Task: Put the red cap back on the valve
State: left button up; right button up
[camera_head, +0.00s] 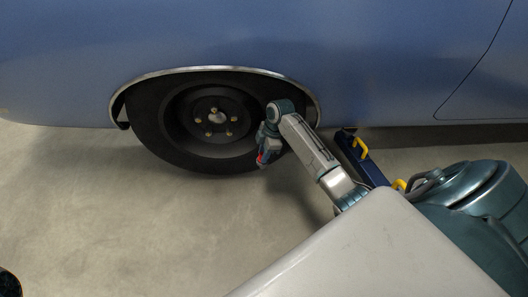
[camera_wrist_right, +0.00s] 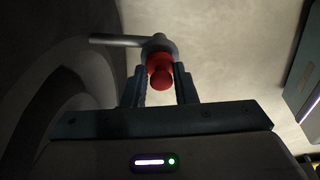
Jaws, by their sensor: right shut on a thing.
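My right gripper (camera_head: 264,152) is beside the lower right part of the car's black tyre (camera_head: 150,135). It is shut on a red cap, a small piece with a rounded knob, which shows between the fingers in the wrist view (camera_wrist_right: 160,70). In the head view, only a bit of red (camera_head: 261,160) shows at the fingers. Just beyond the cap in the wrist view, a grey stem (camera_wrist_right: 115,40) comes from the tyre side and ends in a round grey part; it looks like the valve. I cannot tell whether cap and stem touch. My left gripper is out of view.
The wheel's dark hub with several nuts (camera_head: 216,118) sits under the blue car's arch (camera_head: 205,70). A dark blue box with yellow handles (camera_head: 350,148) stands right of my right forearm.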

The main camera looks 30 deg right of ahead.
jog(key=shift+f+p, duration=0.15)
jog(key=shift+p, duration=0.8)
dwell(1.0)
dwell(0.4)
jog(key=o, duration=1.5)
